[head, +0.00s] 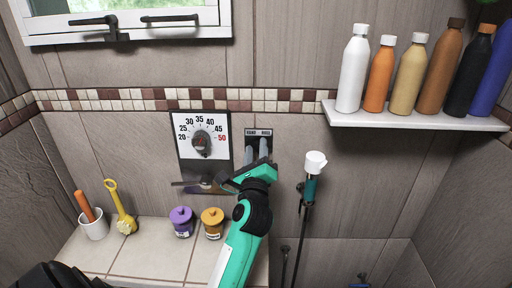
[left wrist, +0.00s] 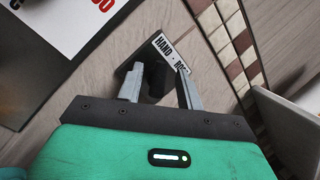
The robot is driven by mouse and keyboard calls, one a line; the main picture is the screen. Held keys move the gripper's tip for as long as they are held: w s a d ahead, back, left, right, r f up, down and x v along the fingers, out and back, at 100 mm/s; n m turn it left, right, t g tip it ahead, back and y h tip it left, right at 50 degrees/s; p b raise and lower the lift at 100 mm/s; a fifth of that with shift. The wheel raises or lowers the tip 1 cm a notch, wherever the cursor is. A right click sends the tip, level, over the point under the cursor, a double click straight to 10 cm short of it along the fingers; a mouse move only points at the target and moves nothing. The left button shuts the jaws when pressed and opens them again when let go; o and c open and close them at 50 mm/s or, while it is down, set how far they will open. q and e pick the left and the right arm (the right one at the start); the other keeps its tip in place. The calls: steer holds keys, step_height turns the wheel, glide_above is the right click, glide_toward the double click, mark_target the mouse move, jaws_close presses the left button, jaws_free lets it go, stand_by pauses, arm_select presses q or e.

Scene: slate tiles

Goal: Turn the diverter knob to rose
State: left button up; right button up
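The diverter has a dark wall plate (head: 267,144) under a white label reading HAND and ROSE (head: 258,132). In the left wrist view the label (left wrist: 171,50) is partly covered by a finger. My left gripper (head: 256,151) is at the plate, its two grey fingers pointing at it just below the label. In the left wrist view the fingers (left wrist: 159,80) stand apart, with a dark part of the diverter (left wrist: 156,76) between them. The knob's pointing direction is hidden, and I cannot tell whether the fingers touch it. My right gripper is out of view.
Left of the diverter is a temperature dial (head: 201,143) with a spout below. A hand shower (head: 313,165) hangs close on the right. A shelf (head: 390,119) with several bottles is upper right. A ledge (head: 153,262) holds a cup, a brush and two jars.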

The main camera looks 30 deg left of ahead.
arm_select(q)
jaws_close()
steer(key=shift+r+m+h+p, duration=0.35)
steer(key=shift+m+p, duration=0.25)
steer(key=shift+p, duration=0.25)
steer(key=m+h+p, duration=0.1)
steer(key=m+p, duration=0.3)
steer(key=p, duration=0.1)
steer(key=m+h+p, duration=0.2)
steer(key=m+p, duration=0.2)
steer(key=p, duration=0.1)
steer(key=m+t+h+p, duration=0.1)
steer(key=m+h+p, duration=0.1)
steer(key=m+p, duration=0.3)
steer(key=shift+w+d+r+p, duration=0.15)
steer(key=shift+r+p, duration=0.1)
steer(key=shift+p, duration=0.25)
steer(key=m, duration=0.1)
steer(key=m+p, duration=0.1)
steer(key=shift+f+m+h, duration=0.2)
steer(key=shift+m+h, duration=0.15)
steer(key=shift+m, duration=0.05)
steer(key=shift+d+f+m+g+h+p, duration=0.15)
steer(key=shift+m+g, duration=0.15)
steer(key=shift+m, duration=0.3)
steer(key=shift+f+m+g+h+p, duration=0.15)
steer(key=shift+m+g, duration=0.15)
steer(key=shift+m, duration=0.3)
